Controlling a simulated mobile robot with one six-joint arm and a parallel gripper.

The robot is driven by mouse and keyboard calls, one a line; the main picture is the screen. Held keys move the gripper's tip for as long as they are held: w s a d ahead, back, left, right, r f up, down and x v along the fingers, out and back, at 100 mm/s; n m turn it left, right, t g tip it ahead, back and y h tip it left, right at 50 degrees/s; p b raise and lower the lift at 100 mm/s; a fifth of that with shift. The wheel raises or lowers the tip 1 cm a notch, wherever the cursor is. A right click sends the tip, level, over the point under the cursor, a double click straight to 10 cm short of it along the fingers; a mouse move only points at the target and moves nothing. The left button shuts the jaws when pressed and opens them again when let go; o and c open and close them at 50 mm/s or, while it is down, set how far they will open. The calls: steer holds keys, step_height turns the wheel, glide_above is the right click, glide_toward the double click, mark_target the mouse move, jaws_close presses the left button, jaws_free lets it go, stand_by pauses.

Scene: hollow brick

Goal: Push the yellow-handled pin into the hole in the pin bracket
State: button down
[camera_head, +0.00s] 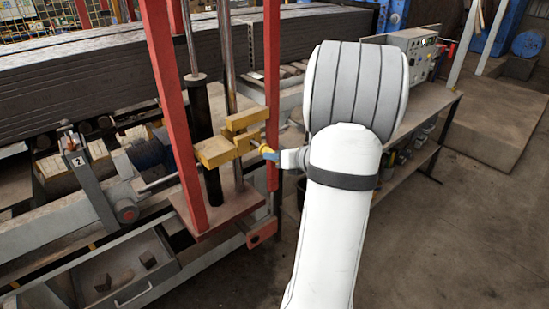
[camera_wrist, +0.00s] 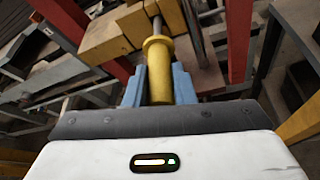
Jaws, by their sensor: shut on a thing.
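The yellow-handled pin (camera_wrist: 158,75) points away from me in the wrist view. Its round collar faces the bracket, and a short length of grey shaft (camera_wrist: 155,24) shows beyond it. My gripper (camera_wrist: 158,90) is shut on the handle, with a blue finger on each side. In the head view my gripper (camera_head: 272,155) is just right of the yellow pin bracket (camera_head: 214,152), whose blocks sit between red posts. The bracket also shows as yellow-brown blocks at the top of the wrist view (camera_wrist: 112,38). The shaft tip and the hole are hidden, so I cannot tell how deep the pin sits.
Red posts (camera_head: 172,100) and (camera_head: 271,80) flank the bracket closely. A dark cylinder (camera_head: 205,145) and a metal rod (camera_head: 228,60) stand by it. A workbench (camera_head: 425,110) with a control box (camera_head: 415,45) is at the right. Open floor lies at the lower right.

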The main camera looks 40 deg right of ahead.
mark_target(266, 146)
steer(key=shift+w+a, duration=0.2)
steer(key=shift+w, duration=2.3)
steer(key=c, duration=1.1)
jaws_free()
steer(key=shift+s, duration=0.15)
steer(key=b+v, duration=0.1)
steer(key=v, duration=0.6)
steer(key=shift+s+d+r, duration=0.1)
steer(key=shift+s, duration=0.1)
